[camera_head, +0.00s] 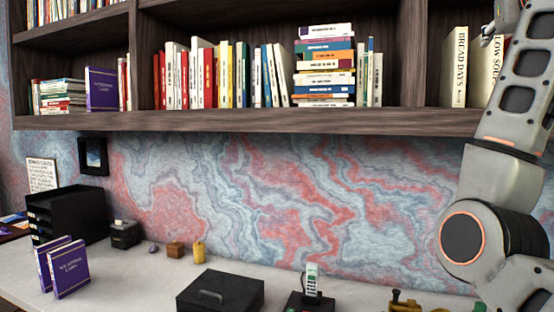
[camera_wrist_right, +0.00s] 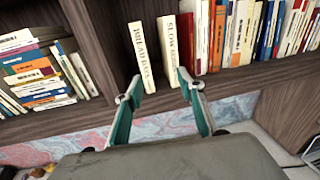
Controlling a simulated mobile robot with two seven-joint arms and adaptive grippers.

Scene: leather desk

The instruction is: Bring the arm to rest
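My right arm (camera_head: 505,150) rises along the right edge of the head view, up past the shelf board. Part of the right gripper (camera_head: 489,32) shows at the top right, in front of the shelf. In the right wrist view the gripper (camera_wrist_right: 157,89) has its two fingers spread apart with nothing between them. Two cream books, "Bread Days" (camera_head: 459,68) and one titled "Slow Sou..." (camera_wrist_right: 168,45), stand upright beyond the fingertips. Whether the fingertips touch them I cannot tell. My left arm and gripper are not in view.
The wooden shelf (camera_head: 260,121) holds several books above the desk (camera_head: 140,265). On the desk are a black drawer unit (camera_head: 72,212), two purple books (camera_head: 68,268), a black box (camera_head: 220,292) and a phone (camera_head: 312,282). A red book (camera_wrist_right: 186,40) stands beside the cream ones.

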